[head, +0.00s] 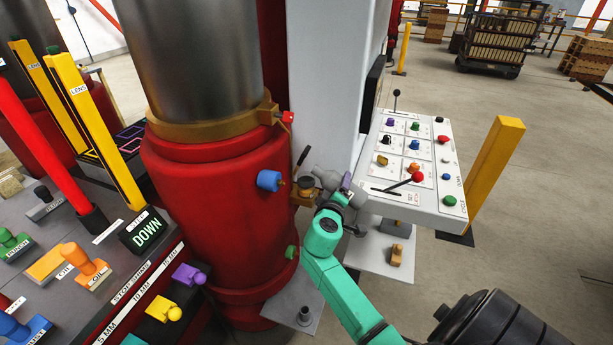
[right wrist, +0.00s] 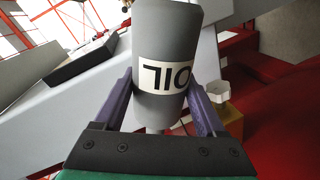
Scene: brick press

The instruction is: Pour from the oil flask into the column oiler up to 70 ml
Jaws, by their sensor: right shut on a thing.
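The oil flask (right wrist: 168,45) is a grey cylinder with a white label reading OIL, upside down in the right wrist view. My right gripper (right wrist: 165,100) is shut on it, one purple finger on each side. In the head view the flask (head: 327,180) looks tilted, close to the right of the column oiler (head: 305,182). The oiler is a small cup on a brass block; a pale cup (right wrist: 215,91) also shows beyond the flask in the right wrist view. The oil level and any stream cannot be made out. My left gripper is not in view.
The red press body (head: 215,205) is left of the oiler, with a blue knob (head: 269,180) and a black-handled lever (head: 303,156). A white control panel (head: 425,165) stands to the right. A label-covered console (head: 150,290) fills the lower left.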

